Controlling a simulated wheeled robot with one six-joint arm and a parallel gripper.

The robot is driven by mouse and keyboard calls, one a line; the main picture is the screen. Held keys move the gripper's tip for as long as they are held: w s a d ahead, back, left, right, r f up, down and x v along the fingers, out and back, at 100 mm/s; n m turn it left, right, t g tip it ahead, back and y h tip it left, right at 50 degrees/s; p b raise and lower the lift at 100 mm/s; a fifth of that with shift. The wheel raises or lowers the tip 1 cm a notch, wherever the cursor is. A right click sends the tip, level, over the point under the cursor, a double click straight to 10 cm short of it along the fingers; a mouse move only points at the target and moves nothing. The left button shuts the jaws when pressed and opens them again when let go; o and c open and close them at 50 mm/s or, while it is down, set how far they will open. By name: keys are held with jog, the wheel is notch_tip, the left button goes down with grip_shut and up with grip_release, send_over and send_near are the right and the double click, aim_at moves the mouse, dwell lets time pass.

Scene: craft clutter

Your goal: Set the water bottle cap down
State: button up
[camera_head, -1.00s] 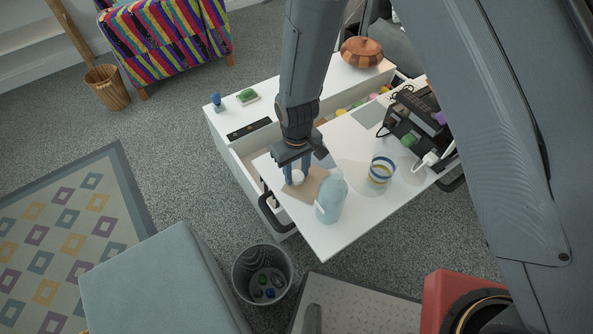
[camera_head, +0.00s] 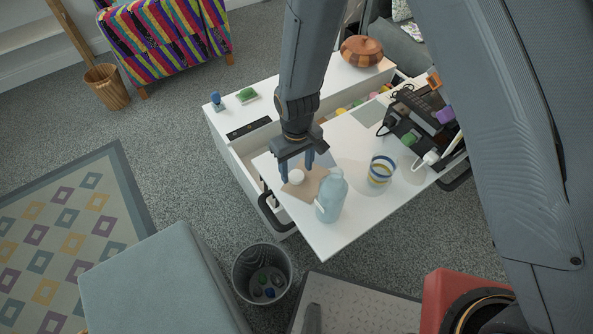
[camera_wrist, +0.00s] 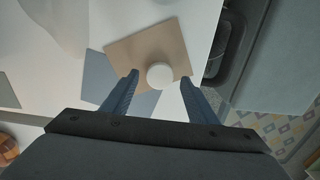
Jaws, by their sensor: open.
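The white water bottle cap (camera_head: 297,176) rests on a square brown board (camera_head: 312,184) on the white tabletop. In the wrist view the cap (camera_wrist: 160,75) lies on the board (camera_wrist: 148,50), near its edge. My gripper (camera_head: 296,172) is open right above the cap. In the wrist view my gripper's fingers (camera_wrist: 160,82) are spread apart on either side of the cap, with gaps to it. The pale blue water bottle (camera_head: 331,197) stands upright beside the board, to its right and nearer the camera.
A striped cup (camera_head: 380,171) stands to the bottle's right. A dark box of tools (camera_head: 405,115) is at the table's right end. An open drawer (camera_head: 245,160) with a dark handle is at left. A mesh bin (camera_head: 262,272) stands on the floor below.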

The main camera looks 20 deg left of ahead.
aim_at(297, 175)
notch_tip(297, 175, up, 11)
jog(key=b, duration=0.1)
jog(key=shift+f+b, duration=0.2)
jog(key=shift+b, duration=0.1)
jog(key=w+d+r+m, duration=0.15)
jog(key=d+r, duration=0.25)
jog(key=d, duration=0.5)
jog(key=w+d+r+m, duration=0.1)
jog(key=d+r+m, duration=0.25)
jog(key=d, duration=0.65)
jog(key=s+d+r+m, duration=0.2)
jog(key=s+d, duration=0.1)
jog(key=d, duration=0.5)
jog(key=s+d+r+m, duration=0.2)
jog(key=s+d+m, duration=0.1)
jog(key=d, duration=0.4)
jog(key=shift+s+d+r, duration=0.2)
jog(key=shift+s+d, duration=0.15)
jog(key=shift+s, duration=0.1)
